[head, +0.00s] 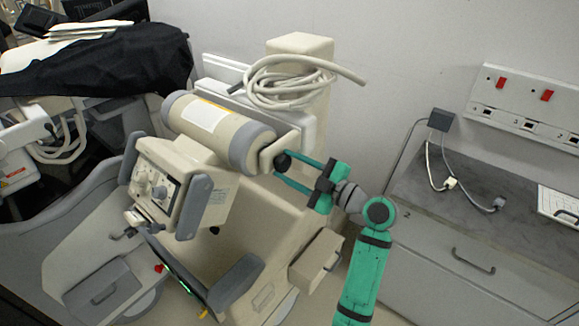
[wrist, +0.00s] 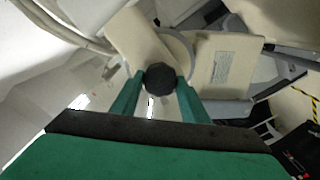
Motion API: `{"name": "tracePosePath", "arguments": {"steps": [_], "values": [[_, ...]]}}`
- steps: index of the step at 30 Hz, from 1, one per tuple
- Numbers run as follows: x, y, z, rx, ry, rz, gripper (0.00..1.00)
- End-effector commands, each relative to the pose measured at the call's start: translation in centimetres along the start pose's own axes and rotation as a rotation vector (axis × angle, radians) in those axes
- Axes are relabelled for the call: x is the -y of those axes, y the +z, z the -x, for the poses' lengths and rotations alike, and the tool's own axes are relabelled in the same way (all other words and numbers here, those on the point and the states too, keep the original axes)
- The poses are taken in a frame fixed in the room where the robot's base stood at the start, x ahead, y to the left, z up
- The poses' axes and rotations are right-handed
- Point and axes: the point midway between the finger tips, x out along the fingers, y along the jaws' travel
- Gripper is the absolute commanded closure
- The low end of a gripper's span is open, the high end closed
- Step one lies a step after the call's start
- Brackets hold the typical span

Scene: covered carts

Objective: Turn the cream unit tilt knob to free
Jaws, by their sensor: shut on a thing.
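The cream unit (head: 200,130) stands in the middle of the head view, with a thick cream cylinder on top. Its tilt knob (head: 282,160) is a small dark round knob at the right end of the cylinder, on a cream bracket (head: 268,150). My green gripper (head: 287,170) reaches it from the right and is shut on the knob. In the wrist view the dark, lobed knob (wrist: 160,79) sits between the two green fingertips, in front of the cream bracket (wrist: 150,40). No marking for the knob's setting is readable.
A coiled cream hose (head: 290,82) lies on the unit above my gripper. A grey-topped cabinet (head: 470,215) with hanging cables (head: 445,165) stands at the right. A black-covered cart (head: 110,60) is at the left.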

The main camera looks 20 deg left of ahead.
Motion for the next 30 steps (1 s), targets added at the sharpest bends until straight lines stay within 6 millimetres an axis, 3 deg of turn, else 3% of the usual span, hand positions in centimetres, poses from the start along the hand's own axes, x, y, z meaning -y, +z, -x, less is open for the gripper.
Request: {"name": "tracePosePath", "arguments": {"steps": [15, 16, 18, 30], "values": [[0.08, 0.03, 0.07, 0.000, -0.002, 0.017, 0.82], [0.08, 0.03, 0.07, 0.000, -0.002, 0.017, 0.52], [0.07, 0.03, 0.06, 0.000, -0.001, 0.016, 0.40], [-0.01, 0.06, 0.80, 0.001, 0.001, 0.016, 0.40]]}}
